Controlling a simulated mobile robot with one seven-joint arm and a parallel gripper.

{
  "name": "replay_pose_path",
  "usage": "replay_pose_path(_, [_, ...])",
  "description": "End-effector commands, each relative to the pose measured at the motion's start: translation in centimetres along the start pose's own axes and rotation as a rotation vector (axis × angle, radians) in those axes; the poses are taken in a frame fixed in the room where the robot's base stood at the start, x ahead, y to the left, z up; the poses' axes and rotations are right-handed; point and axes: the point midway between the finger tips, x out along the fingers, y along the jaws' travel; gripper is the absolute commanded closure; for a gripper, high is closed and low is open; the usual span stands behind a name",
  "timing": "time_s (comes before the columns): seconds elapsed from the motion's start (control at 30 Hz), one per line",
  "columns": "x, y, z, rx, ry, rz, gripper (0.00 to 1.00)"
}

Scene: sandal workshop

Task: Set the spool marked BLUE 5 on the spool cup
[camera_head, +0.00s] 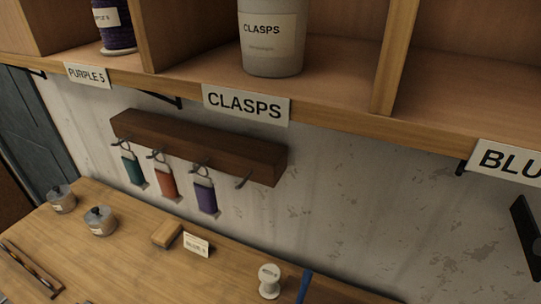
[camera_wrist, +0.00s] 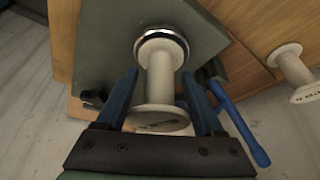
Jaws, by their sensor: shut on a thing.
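In the wrist view my gripper (camera_wrist: 158,98) has its blue fingers on both sides of a pale spool (camera_wrist: 159,82). The spool looks bare and cream, with no blue thread visible. The marking on its near flange is too small to read. Its far flange lies within a shiny dark-rimmed ring, perhaps the spool cup (camera_wrist: 137,43), on a grey-green board (camera_wrist: 103,48). I cannot tell whether the spool rests in the ring or hovers just above it. The head view does not clearly show my gripper or the held spool.
Another pale spool (camera_wrist: 292,70) stands on the wood at right; a pale spool (camera_head: 269,281) also shows on the bench in the head view. A blue handle (camera_wrist: 240,125) is close beside my right finger. Tags hang from a wall rack (camera_head: 195,145) below the shelf.

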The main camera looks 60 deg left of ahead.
Motion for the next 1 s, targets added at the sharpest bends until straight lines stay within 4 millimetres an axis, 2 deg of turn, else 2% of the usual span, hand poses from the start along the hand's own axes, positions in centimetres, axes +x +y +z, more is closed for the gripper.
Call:
replay_pose_path(0.87, [1.1,0.0,0.5,-0.001,0.000,-0.001,0.84])
replay_pose_path(0.9, [1.1,0.0,0.5,-0.001,0.000,-0.001,0.27])
replay_pose_path(0.97, [1.1,0.0,0.5,-0.001,0.000,-0.001,0.18])
replay_pose_path(1.0, [1.1,0.0,0.5,-0.001,0.000,-0.001,0.18])
